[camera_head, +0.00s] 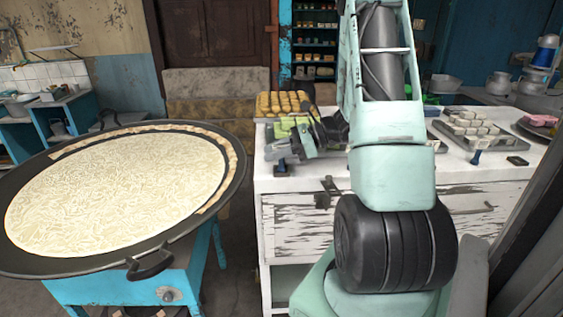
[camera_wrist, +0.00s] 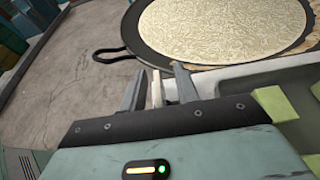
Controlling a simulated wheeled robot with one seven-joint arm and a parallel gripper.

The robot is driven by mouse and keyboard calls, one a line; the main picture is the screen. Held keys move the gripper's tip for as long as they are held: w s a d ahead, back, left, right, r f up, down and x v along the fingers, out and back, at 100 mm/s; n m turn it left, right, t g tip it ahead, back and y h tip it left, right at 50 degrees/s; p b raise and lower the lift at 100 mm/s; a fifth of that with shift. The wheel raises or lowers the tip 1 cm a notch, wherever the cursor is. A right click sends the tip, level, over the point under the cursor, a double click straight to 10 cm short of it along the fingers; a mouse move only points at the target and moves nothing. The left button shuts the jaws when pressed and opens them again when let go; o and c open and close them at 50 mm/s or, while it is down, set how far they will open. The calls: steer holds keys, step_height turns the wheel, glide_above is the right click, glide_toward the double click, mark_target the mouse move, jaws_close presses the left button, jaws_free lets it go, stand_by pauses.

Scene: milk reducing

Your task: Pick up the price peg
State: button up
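My gripper (camera_wrist: 158,88) points away from the wrist camera, its two grey fingers apart. A narrow pale upright thing (camera_wrist: 156,88) shows between the fingers, closer to the left one; I cannot tell whether it is the price peg or whether it is touched. In the head view my gripper (camera_head: 305,136) is low over the left part of the white counter, near yellow-green pieces (camera_head: 284,127). A small blue peg-like thing (camera_head: 282,165) stands at the counter's front left edge. A similar one (camera_head: 476,157) stands at the right. No price label is readable.
The white counter (camera_head: 300,186) carries a tray of golden sweets (camera_head: 262,112) and a tray of pale blocks (camera_head: 447,136). A large round pan (camera_head: 236,180) of pale food stands at the left on a blue stand. Floor shows between pan and counter.

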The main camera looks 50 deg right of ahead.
jaws_close()
